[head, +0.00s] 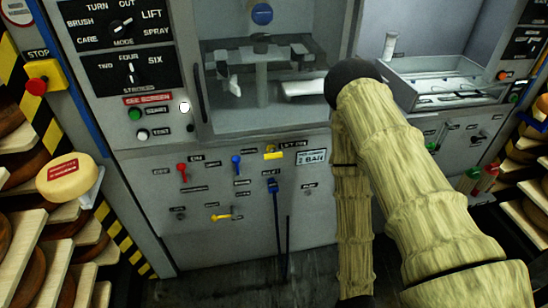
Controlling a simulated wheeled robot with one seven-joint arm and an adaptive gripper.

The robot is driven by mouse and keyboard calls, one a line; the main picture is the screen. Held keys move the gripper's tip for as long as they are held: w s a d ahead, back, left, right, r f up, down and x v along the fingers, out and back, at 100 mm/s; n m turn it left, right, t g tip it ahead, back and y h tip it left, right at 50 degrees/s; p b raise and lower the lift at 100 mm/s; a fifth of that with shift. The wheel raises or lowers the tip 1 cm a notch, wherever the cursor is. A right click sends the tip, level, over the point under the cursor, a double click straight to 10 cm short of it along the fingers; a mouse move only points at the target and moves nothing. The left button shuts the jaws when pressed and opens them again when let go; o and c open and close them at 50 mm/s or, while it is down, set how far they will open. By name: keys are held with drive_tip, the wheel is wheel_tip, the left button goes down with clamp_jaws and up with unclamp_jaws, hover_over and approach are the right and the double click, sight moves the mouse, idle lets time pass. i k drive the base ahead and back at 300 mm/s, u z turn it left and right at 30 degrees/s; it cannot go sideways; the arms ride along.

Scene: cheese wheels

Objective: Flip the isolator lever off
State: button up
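Several small levers stand on the grey lower panel (330,215). There is a red lever (183,171), a blue lever (236,161), a yellow lever (273,153) near the top and another yellow lever (221,217) lying sideways lower down. A blue fitting (273,186) with dark hoses hanging from it is right of the middle. The labels are too small to read surely, so I cannot tell which lever is the isolator. My sleeved arm bends at the upper right and runs down past the bottom edge. My gripper is out of the picture.
A control panel (128,70) with dials and buttons is above left. A red stop button (37,86) is at far left. Racks of cheese wheels flank both sides, one pale wheel (67,176) sticking out. My arm hides part of the panel's right side.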

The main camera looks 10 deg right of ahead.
sight(180, 167)
drive_tip(key=z, duration=1.2)
drive_tip(key=k, duration=0.65)
drive_tip(key=u, duration=1.25)
drive_tip(key=i, duration=0.5)
drive_tip(key=u, duration=0.05)
